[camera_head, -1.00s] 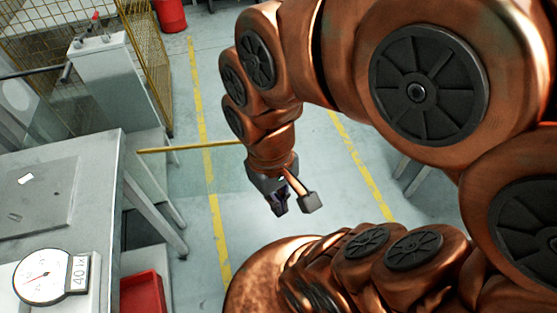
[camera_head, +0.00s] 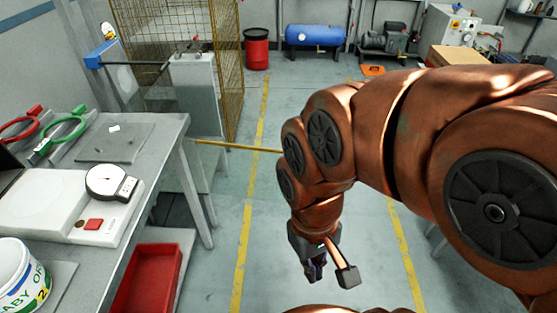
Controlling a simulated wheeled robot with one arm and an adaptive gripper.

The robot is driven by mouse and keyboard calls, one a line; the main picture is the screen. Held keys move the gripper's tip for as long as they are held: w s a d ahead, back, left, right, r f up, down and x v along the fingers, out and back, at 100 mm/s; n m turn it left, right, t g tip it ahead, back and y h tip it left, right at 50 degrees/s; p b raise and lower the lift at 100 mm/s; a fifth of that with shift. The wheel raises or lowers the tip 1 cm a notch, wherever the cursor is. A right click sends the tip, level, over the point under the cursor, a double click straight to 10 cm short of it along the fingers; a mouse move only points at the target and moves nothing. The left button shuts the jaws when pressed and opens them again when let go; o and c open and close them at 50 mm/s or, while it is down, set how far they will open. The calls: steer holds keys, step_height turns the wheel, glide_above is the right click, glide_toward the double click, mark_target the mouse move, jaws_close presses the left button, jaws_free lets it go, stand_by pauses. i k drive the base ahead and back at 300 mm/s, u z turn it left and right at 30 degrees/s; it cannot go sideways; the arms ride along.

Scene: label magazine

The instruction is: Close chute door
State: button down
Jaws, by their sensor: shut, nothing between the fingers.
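I cannot make out a chute door for certain in this view. My gripper (camera_head: 318,268) hangs at the end of my copper-coloured arm, pointing down over the open floor right of the metal bench. It is shut and empty, and touches nothing that I can see. A grey cabinet (camera_head: 196,85) with small fittings on top stands behind the bench, beside a yellow mesh cage (camera_head: 226,50). I cannot tell whether either has the door.
The metal bench (camera_head: 160,165) at left holds a round dial gauge (camera_head: 107,182), a white scale and a labelled tub (camera_head: 18,280). A red bin (camera_head: 148,280) sits below. A yellow bar (camera_head: 240,146) juts across the aisle. Floor between the yellow lines is clear.

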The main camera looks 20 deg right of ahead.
mark_target(197, 141)
steer(key=u, duration=0.35)
steer(key=i, duration=1.4)
steer(key=z, duration=0.65)
